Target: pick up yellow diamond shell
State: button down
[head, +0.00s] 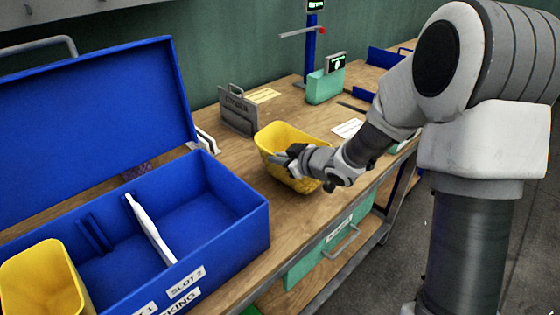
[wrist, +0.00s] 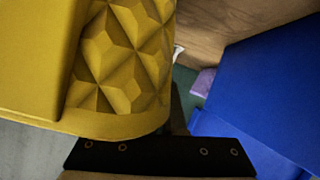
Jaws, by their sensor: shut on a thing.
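The yellow diamond shell (head: 275,140) is an open, tub-like yellow piece at the middle of the workbench in the head view. In the wrist view the shell (wrist: 125,60) fills the left side and shows raised diamond facets beside a smooth yellow wall. My gripper (head: 284,159) is at the shell's near side and is shut on it. In the wrist view a dark finger of my gripper (wrist: 178,112) stands against the shell's right edge. The shell's lower near part is partly hidden by my gripper. I cannot tell whether its base touches the bench.
A blue case (head: 235,195) with open lid and white divider stands left; another yellow shell (head: 45,275) sits in its left slot. Behind are a grey stand (head: 237,112) and a green press (head: 324,87) with a display. A green drawer (head: 330,243) is under the wooden bench (head: 235,262).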

notch_tip(320, 180, up, 4)
jog(key=shift+f+p, duration=0.2)
jog(key=shift+p, duration=0.5)
jog(key=d+p+v, duration=0.1)
jog(key=p+v, duration=0.2)
jog(key=v, duration=1)
jog(key=shift+w+p, duration=0.3)
jog(key=shift+w, duration=0.05)
